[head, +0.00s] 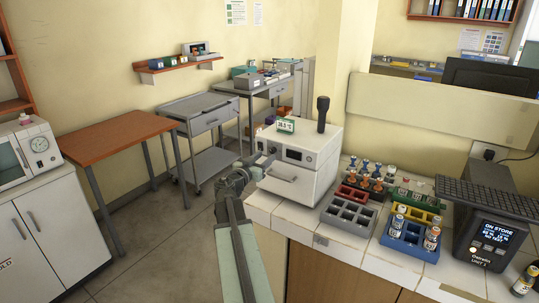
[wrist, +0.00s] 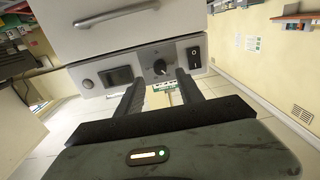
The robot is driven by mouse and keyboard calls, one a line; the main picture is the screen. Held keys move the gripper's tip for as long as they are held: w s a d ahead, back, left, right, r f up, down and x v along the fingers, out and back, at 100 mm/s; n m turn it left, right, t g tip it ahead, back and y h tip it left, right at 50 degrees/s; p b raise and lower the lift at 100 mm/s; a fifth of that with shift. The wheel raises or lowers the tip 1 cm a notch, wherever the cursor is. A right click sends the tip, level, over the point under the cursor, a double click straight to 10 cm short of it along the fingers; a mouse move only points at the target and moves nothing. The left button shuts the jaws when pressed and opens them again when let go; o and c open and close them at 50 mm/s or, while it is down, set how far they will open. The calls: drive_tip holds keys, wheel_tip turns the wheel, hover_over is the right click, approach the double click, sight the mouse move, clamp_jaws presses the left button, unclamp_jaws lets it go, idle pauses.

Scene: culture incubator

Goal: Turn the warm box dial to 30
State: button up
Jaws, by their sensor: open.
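The warm box (head: 312,172) is a white box with a drawer handle and a front control panel, standing on the tiled counter. In the wrist view its panel appears upside down, with the dial (wrist: 160,68) between a dark display (wrist: 118,76) and a black switch (wrist: 194,57). The dial is a dark round knob with a pale pointer mark; no scale numbers are readable. My gripper (wrist: 160,77) is open, its two dark fingers on either side of the dial and apart from it in the picture. In the head view my gripper (head: 263,162) is at the panel's left part.
A small green-framed temperature sign (head: 286,125) and a dark upright handle-like object (head: 322,114) are on top of the box. Vial racks (head: 350,209) and a black-topped instrument (head: 485,230) stand to its right. The floor (head: 160,235) to the left is clear.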

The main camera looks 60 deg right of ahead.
sight(271, 152)
drive_tip(key=d, duration=0.4)
drive_tip(key=shift+w+d, duration=0.1)
drive_tip(key=shift+d, duration=0.25)
drive_tip(key=shift+c, duration=0.3)
clamp_jaws()
drive_tip(key=shift+a+n, duration=0.1)
drive_tip(key=shift+n, duration=0.3)
drive_tip(key=n, duration=0.4)
drive_tip(key=shift+p, duration=0.3)
drive_tip(key=shift+w+n, duration=0.1)
drive_tip(key=shift+n, duration=2.4)
